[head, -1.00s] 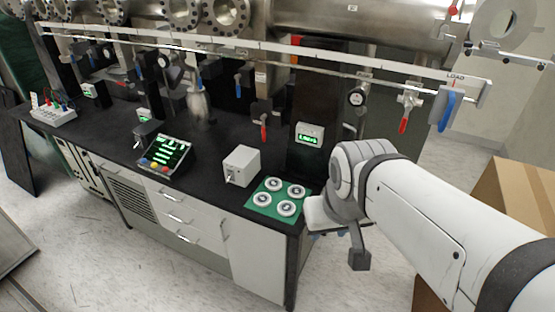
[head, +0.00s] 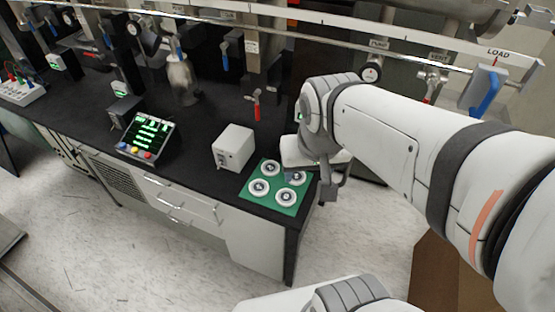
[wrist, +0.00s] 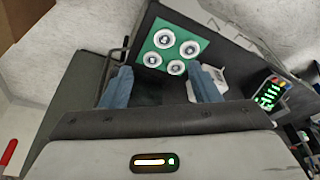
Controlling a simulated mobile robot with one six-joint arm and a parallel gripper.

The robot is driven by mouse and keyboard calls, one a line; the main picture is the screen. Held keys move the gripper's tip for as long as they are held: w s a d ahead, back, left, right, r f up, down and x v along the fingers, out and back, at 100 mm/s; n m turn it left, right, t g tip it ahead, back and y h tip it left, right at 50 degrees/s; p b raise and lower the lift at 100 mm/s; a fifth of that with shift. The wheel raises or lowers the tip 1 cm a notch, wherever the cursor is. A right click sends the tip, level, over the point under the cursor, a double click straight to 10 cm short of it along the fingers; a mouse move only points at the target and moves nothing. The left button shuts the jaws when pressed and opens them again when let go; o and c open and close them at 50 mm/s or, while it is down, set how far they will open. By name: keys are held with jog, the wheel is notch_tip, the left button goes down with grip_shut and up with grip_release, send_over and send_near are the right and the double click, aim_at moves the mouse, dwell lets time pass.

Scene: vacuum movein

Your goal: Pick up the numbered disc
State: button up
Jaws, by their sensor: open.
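Several white numbered discs sit on a green mat (head: 247,192) at the front right corner of the black bench top. In the head view one disc (head: 260,187) is at the front left of the mat and another (head: 286,197) at the front. The numbers are too small to read. In the wrist view the discs (wrist: 164,39) and mat (wrist: 147,47) lie beyond my fingers. My gripper (wrist: 165,88) is open and empty, with blue fingers apart. In the head view it is mostly hidden by my wrist, beside the mat's right side.
A white box (head: 233,147) stands left of the mat, and a display panel with buttons (head: 147,135) further left. A cardboard box (head: 440,275) stands at the lower right.

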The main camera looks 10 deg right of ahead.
jog(key=o, duration=0.5)
jog(key=w+f+m+g, duration=0.1)
jog(key=w+f+m, duration=0.2)
jog(key=w+f, duration=0.1)
jog(key=w+f+m+b, duration=0.1)
jog(key=w+f+m, duration=0.2)
jog(key=w+f, duration=0.1)
jog(key=shift+w+g, duration=0.25)
jog(key=shift+g, duration=0.15)
jog(key=shift+c, duration=0.2)
jog(key=m+g, duration=0.1)
jog(key=m, duration=0.4)
send_near(286, 197)
jog(key=shift+w+d, duration=0.3)
jog(key=shift+d, duration=0.05)
jog(key=shift+w+f+m, duration=0.1)
jog(key=shift+f+m, duration=0.2)
jog(key=shift+f, duration=0.1)
notch_tip(286, 197, down, 2)
jog(key=shift+f, duration=0.2)
jog(key=shift+s+a+f+p, duration=0.15)
jog(key=shift+f+p, duration=0.1)
jog(key=shift+f, duration=1.05)
jog(key=shift+s+a+f+p, duration=0.15)
jog(key=shift+f+p, duration=0.1)
jog(key=shift+f, duration=1.05)
